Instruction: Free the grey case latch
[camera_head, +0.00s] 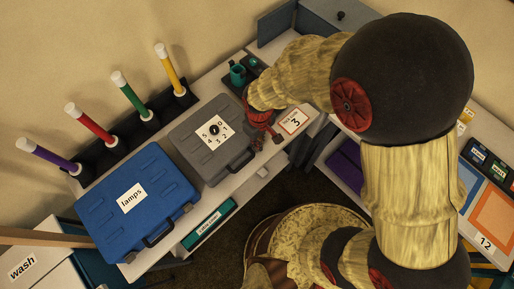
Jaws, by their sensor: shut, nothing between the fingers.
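The grey case (190,153) lies closed on the white table. A white label with numbers and a dark round dial (214,130) is on its lid. Its dark handle (242,163) is on the front side. The latch is too small to make out clearly. My gripper (275,139), red and dark, is shut and empty just right of the case's front right corner. I cannot tell whether its fingertips touch the case.
A blue case (165,188) marked "lamps" lies to the left of the grey case. Several coloured sticks (88,121) stand in dark holders behind. A teal cup (238,75) stands at the back. A card (293,121) marked 3 lies right of my gripper.

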